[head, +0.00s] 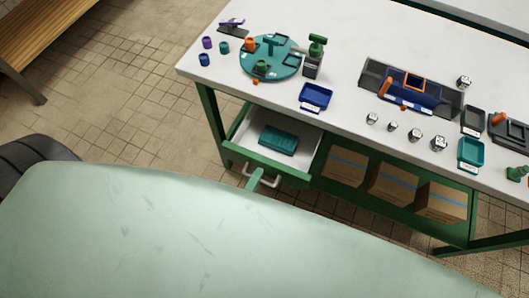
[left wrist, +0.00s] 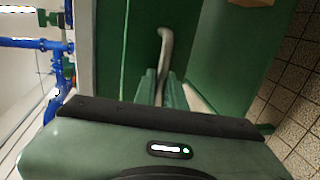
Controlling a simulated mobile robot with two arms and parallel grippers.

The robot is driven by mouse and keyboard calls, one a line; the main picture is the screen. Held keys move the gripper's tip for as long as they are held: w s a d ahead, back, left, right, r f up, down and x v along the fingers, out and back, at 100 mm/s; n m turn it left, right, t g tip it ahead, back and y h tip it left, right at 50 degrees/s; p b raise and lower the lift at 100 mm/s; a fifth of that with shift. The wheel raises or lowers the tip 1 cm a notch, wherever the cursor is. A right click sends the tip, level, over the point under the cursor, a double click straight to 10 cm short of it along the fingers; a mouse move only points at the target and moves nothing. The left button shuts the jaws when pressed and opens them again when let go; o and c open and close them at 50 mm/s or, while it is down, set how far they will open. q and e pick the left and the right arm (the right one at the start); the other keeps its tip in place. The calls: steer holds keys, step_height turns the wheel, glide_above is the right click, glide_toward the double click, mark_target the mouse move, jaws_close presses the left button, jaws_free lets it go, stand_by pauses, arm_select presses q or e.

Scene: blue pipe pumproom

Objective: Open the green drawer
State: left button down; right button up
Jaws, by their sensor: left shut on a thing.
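The green drawer (head: 268,165) under the white-topped workbench stands pulled out, its pale inside showing. A teal box-like object (head: 278,140) lies in it. The drawer front has a light curved bar handle (head: 273,183), which also shows in the left wrist view (left wrist: 165,45). My left gripper (head: 255,179) is at this handle, and in the left wrist view its two green fingers (left wrist: 160,82) are closed around the bar. Most of my left arm is hidden in the head view. My right gripper is not in view.
The workbench top (head: 350,55) carries a teal round tray (head: 288,68), a blue tray (head: 316,96) and several small parts. Cardboard boxes (head: 393,186) stand on the shelf right of the drawer. A wooden bench (head: 45,40) is at upper left. Tiled floor (head: 140,100) left of the workbench is clear.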

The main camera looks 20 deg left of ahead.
arm_select(q)
steer(key=v, duration=0.2)
steer(key=f+v, duration=0.1)
steer(key=v, duration=0.1)
steer(key=shift+s+r, duration=0.1)
steer(key=shift+s, duration=0.2)
steer(key=c, duration=1.8)
jaws_free()
steer(key=shift+o, duration=0.2)
steer(key=v, duration=0.7)
steer(key=shift+s+b, duration=0.35)
steer(key=shift+b, duration=0.1)
